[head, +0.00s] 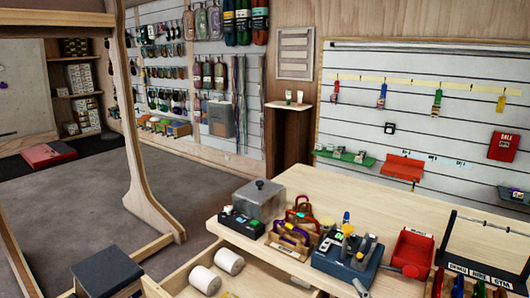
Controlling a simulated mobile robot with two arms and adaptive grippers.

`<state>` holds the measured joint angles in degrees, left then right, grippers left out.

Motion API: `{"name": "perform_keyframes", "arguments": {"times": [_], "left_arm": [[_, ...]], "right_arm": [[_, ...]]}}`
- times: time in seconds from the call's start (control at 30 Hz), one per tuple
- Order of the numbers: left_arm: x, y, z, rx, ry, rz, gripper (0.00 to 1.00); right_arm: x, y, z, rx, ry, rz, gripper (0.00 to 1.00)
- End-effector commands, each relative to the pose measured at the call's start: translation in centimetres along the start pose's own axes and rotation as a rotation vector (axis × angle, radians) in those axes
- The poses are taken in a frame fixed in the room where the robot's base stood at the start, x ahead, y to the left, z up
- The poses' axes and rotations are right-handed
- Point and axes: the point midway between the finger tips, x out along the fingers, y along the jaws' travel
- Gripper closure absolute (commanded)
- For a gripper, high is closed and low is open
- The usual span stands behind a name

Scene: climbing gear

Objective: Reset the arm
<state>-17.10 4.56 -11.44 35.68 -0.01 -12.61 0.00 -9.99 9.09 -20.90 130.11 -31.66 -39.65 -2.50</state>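Neither of my arms shows in the head view, and neither gripper is in view. The task names no object. In front stands a wooden table (375,205) with climbing gear on it.
The table bears a grey lidded box (258,198), a blue holder with tools (345,258), a red scoop-like bin (411,250) and a black rack (485,250). White rolls (229,261) lie in an open drawer below. A wooden frame (135,110) stands left. Grey floor (80,205) is clear.

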Motion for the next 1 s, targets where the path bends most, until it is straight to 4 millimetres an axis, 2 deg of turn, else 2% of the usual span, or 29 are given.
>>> {"name": "perform_keyframes", "arguments": {"times": [0.03,0.1,0.2,0.3,0.4,0.6,0.87,1.0], "left_arm": [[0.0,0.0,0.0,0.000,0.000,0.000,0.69],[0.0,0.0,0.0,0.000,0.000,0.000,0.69],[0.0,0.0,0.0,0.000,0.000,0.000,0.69],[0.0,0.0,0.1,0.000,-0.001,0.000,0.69],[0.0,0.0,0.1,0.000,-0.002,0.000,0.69],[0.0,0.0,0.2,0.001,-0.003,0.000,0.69],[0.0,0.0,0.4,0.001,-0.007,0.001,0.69],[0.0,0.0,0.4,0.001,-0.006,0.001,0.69]], "right_arm": [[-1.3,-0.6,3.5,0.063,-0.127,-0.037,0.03],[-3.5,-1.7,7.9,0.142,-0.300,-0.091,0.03],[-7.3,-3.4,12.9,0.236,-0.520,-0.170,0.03],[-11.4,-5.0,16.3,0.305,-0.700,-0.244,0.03],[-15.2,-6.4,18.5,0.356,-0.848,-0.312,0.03],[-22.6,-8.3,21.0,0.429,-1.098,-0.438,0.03],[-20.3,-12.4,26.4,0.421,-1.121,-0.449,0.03],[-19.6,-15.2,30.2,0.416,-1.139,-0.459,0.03]]}}
